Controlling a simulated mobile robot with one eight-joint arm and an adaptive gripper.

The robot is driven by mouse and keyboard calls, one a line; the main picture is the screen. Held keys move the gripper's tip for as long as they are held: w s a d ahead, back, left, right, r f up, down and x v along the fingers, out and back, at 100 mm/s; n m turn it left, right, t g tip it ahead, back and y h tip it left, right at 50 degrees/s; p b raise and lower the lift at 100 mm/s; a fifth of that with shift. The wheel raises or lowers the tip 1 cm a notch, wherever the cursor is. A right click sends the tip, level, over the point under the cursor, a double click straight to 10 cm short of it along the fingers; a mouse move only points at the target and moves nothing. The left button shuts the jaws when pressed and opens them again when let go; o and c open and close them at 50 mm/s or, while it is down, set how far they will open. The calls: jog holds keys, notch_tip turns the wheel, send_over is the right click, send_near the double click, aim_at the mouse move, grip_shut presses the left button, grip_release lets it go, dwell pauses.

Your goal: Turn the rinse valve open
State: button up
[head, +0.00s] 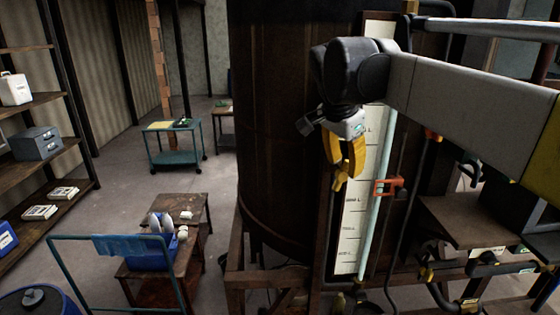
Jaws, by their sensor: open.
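I cannot tell which fitting is the rinse valve, because the small labels are unreadable. Pipes with small valves run at the lower right, including a yellow-handled one (427,275) beside white labels (487,252). An orange-red bracket or handle (388,187) sits on the clear sight tube in front of the white level scale (350,225). My gripper (341,184), with yellow fingers, points down in front of the scale's left edge. It is open with nothing seen between the fingers, left of the orange-red part and apart from it in the picture. My wrist and forearm hide part of the pipework behind.
A large dark vat (280,130) fills the middle on a wooden stand (235,278). A blue-railed cart (60,240), a small wooden table (185,205) and shelves (30,97) stand at the left. The floor between the far trolley (178,157) and table is clear.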

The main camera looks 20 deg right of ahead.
jog(key=shift+x, duration=0.9)
jog(key=shift+s, duration=0.1)
grip_shut()
jog(key=shift+a+f+h+b, duration=0.15)
jog(key=shift+a+h+b, duration=0.2)
jog(key=shift+h+b, duration=0.5)
jog(key=shift+r+n+g+h+b, duration=0.2)
jog(key=shift+n+g+h+b, duration=0.15)
jog(key=shift+h, duration=0.4)
